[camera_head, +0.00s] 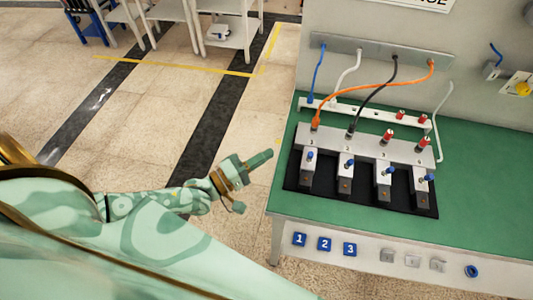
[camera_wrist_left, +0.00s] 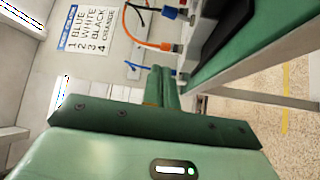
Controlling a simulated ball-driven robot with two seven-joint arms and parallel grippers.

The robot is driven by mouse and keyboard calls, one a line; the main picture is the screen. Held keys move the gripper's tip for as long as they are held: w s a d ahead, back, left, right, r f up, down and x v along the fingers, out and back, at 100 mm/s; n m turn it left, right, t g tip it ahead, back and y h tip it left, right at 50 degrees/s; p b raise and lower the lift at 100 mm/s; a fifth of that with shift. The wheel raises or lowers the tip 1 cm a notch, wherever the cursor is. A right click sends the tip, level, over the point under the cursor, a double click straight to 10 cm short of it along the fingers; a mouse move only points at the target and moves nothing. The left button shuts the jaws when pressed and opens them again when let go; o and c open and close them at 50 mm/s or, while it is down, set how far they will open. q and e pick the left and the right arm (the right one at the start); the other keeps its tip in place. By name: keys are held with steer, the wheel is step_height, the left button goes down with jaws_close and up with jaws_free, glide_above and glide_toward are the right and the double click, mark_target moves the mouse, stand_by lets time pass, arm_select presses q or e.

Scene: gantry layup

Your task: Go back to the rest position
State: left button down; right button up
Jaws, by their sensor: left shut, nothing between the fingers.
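My left gripper (camera_head: 262,158) reaches in from the left in the head view. Its fingers are shut with nothing between them. It shows just left of the green bench top (camera_head: 470,210), with floor behind it and apart from the fixture. In the left wrist view its closed fingers (camera_wrist_left: 160,85) point toward the bench and wall. The grey fixture (camera_head: 365,148) stands on a black mat on the bench. The orange cable (camera_head: 365,82) and black cable (camera_head: 378,97) run down to its left part. My right gripper is not in view.
A blue cable (camera_head: 317,72) and white cable (camera_head: 345,70) hang from the wall strip. Number tags (camera_head: 324,244) sit on the bench front. A wall sign (camera_wrist_left: 92,32) lists cable colours. White shelving (camera_head: 225,30) stands at the back. Floor left of the bench is clear.

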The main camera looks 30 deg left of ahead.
arm_select(q)
steer(key=shift+a, duration=0.1)
steer(key=s+a+f+m+g+y, duration=0.3)
steer(key=a+f+m, duration=0.15)
steer(key=f, duration=0.45)
steer(key=s+a+f+m+g+y, duration=0.25)
steer(key=f+m, duration=0.25)
steer(key=f, duration=0.4)
steer(key=s+a+f+m+g+y, duration=0.2)
steer(key=s+a+f+m+g, duration=0.15)
steer(key=f, duration=0.55)
steer(key=s+a+f+m+g+y, duration=0.1)
steer(key=s+f+g, duration=0.1)
steer(key=s+f, duration=0.35)
steer(key=s+a+f+m+g+y, duration=0.1)
steer(key=s+f+g, duration=0.15)
steer(key=s, duration=0.55)
steer(key=s+d+f+g, duration=0.1)
steer(key=s+d, duration=0.3)
steer(key=s, duration=0.4)
steer(key=s+d+f+g, duration=0.2)
steer(key=s+d+f, duration=0.1)
steer(key=s, duration=0.5)
steer(key=shift+d+n, duration=0.3)
steer(key=shift+d, duration=0.5)
